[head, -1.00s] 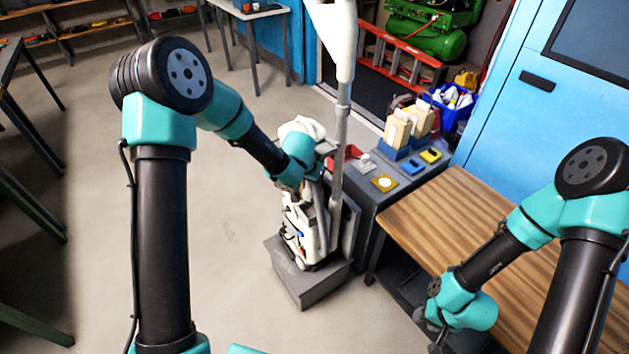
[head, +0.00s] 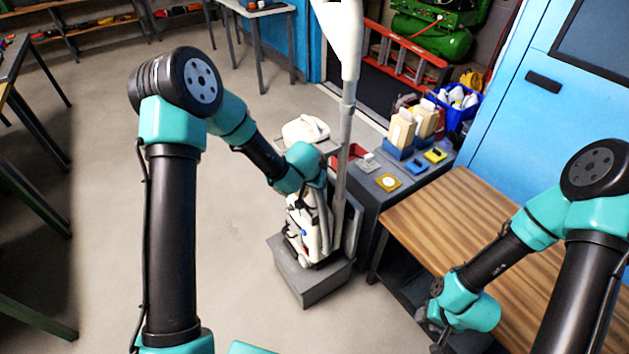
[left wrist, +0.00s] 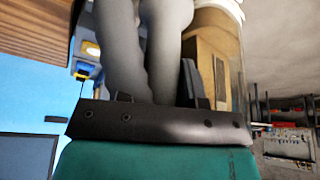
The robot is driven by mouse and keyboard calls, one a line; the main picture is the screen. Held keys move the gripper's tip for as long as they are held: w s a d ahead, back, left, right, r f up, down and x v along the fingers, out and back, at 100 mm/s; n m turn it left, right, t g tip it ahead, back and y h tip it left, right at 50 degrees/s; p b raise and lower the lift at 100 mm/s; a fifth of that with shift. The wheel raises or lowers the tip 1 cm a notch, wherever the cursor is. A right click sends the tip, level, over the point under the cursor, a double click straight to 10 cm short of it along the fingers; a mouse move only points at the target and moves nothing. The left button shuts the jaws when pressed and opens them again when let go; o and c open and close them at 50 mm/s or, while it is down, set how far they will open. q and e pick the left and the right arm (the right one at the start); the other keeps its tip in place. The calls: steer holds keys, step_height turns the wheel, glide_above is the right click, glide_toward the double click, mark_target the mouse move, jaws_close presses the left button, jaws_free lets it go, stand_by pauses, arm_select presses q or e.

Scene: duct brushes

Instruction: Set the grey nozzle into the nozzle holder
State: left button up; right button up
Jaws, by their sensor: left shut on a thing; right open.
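My left gripper (head: 322,183) is at the white vacuum cleaner (head: 303,225), mostly hidden behind my own wrist in the head view. In the left wrist view it is shut on a grey tube-like part (left wrist: 164,55), which forks above the fingers. I cannot tell whether this is the grey nozzle. A small light grey piece (head: 369,162) sits on the dark cabinet (head: 372,205), beside coloured pads; I cannot tell which is the nozzle holder. My right gripper (head: 438,333) is open and empty, low beside the wooden bench, partly hidden by its wrist.
A pale upright pole (head: 341,165) with a white cone top (head: 340,35) rises beside the vacuum cleaner. The vacuum stands on a grey plinth (head: 312,285). Blue holders (head: 398,151) with beige blocks stand on the cabinet. The wooden bench (head: 455,225) is bare. Floor at left is free.

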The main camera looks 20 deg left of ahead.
mark_target(314, 194)
arm_select(q)
steer(key=shift+f, duration=2.6)
steer(key=o, duration=1.1)
steer(key=shift+c, duration=0.2)
steer(key=shift+r, duration=0.15)
steer(key=v, duration=1.7)
steer(key=shift+s, duration=0.2)
steer(key=shift+a, duration=0.1)
steer(key=shift+r, duration=0.1)
steer(key=shift+r, duration=2.45)
